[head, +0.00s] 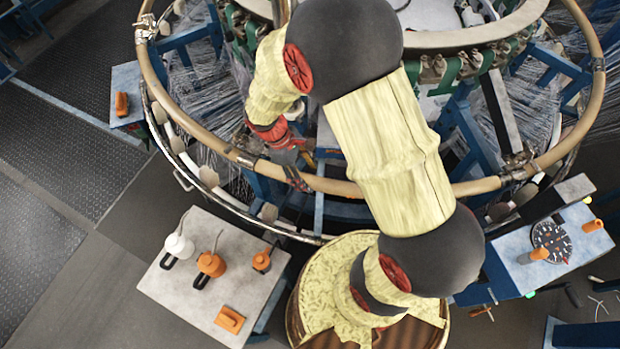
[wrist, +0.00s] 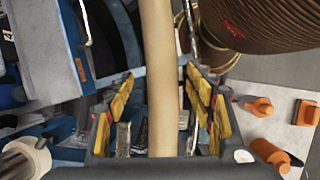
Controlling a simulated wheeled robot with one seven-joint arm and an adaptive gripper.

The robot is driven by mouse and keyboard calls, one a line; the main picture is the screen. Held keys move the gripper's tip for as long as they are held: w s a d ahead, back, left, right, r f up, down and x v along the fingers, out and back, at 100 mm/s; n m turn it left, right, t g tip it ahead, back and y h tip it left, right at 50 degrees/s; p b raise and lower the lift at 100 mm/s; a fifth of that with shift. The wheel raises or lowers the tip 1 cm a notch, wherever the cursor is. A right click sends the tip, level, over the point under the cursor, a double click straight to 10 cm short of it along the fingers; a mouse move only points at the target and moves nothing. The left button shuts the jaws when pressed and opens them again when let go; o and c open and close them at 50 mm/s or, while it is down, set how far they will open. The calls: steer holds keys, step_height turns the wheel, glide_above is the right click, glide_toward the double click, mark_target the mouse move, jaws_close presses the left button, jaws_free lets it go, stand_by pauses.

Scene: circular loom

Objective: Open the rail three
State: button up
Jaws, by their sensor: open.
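A tan tubular ring rail (head: 335,186) curves around the loom in the head view. No number shows on it, so I cannot tell which section is rail three. My gripper (head: 292,168) is at the front left part of this rail, partly hidden by my arm. In the wrist view my gripper (wrist: 160,98) is open, with yellow-padded fingers on both sides. The rail (wrist: 158,50) runs lengthwise through the gap between the fingers. Gaps show on both sides of it, and I see no finger closed on it.
Another small table (head: 575,240) is at right. Free floor (head: 45,225) lies at left.

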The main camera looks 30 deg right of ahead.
steer(key=shift+x, duration=1.3)
steer(key=shift+c, duration=1)
steer(key=c, duration=1.1)
jaws_close()
